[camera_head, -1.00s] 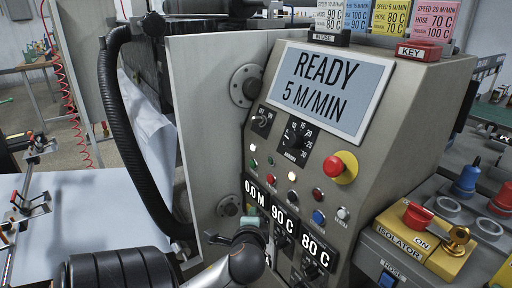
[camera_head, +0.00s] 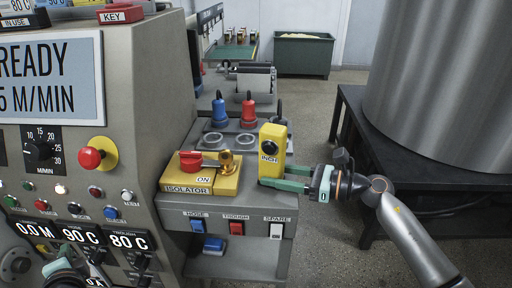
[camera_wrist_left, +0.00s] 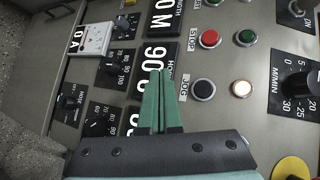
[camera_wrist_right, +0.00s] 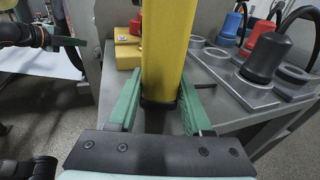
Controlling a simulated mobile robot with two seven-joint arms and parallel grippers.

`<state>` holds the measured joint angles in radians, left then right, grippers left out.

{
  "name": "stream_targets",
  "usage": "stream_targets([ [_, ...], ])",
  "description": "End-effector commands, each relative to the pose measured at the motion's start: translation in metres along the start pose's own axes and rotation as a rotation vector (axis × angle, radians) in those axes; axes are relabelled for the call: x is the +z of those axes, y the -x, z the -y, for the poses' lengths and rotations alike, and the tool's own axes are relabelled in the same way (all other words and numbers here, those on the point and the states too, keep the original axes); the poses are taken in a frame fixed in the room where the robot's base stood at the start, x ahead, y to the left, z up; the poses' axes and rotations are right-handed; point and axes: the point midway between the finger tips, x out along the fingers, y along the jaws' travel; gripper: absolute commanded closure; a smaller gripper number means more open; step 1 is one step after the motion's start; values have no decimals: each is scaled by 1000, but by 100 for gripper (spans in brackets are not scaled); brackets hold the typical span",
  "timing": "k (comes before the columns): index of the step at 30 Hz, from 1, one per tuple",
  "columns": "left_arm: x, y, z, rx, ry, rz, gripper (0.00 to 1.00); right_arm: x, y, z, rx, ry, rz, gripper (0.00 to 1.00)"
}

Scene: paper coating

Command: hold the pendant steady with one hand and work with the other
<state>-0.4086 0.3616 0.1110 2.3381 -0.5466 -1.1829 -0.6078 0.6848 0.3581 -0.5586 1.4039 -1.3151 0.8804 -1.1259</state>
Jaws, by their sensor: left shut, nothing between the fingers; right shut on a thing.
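The pendant is a yellow upright box with a black button marked INCH (camera_head: 269,146), standing on the grey side cabinet. My right gripper (camera_head: 285,178) is shut on its lower part. In the right wrist view the green fingers lie on either side of the pendant (camera_wrist_right: 166,50). My left gripper (camera_wrist_left: 160,82) is shut and empty, its tips over the number displays in the left wrist view, beside the JOG button (camera_wrist_left: 203,89). In the head view only part of the left gripper shows at the lower left edge. Whether its tips touch the panel I cannot tell.
The control panel has a red knob on yellow (camera_head: 91,158) and a READY screen (camera_head: 45,80). The yellow isolator box (camera_head: 203,181) with red handle and brass padlock sits left of the pendant. Blue and red plugs (camera_head: 249,110) stand behind. A large metal drum (camera_head: 440,70) is at the right.

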Motion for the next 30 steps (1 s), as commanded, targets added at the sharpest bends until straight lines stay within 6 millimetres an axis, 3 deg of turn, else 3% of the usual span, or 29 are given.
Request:
stream_targets([
  [8,-117,45,-54,31,-65,-418,100,0,0,0,0,0,1,81],
  [15,-216,105,-80,172,391,-779,100,0,0,0,0,0,1,81],
  [17,-240,124,-75,211,515,-883,100,0,0,0,0,0,1,81],
  [21,-280,165,-40,264,771,-1142,100,0,0,0,0,0,1,81],
  [25,-300,204,-3,326,1004,-1377,100,0,0,0,0,0,1,81],
  [30,-308,249,35,492,1316,-1640,100,0,0,0,0,0,1,81],
])
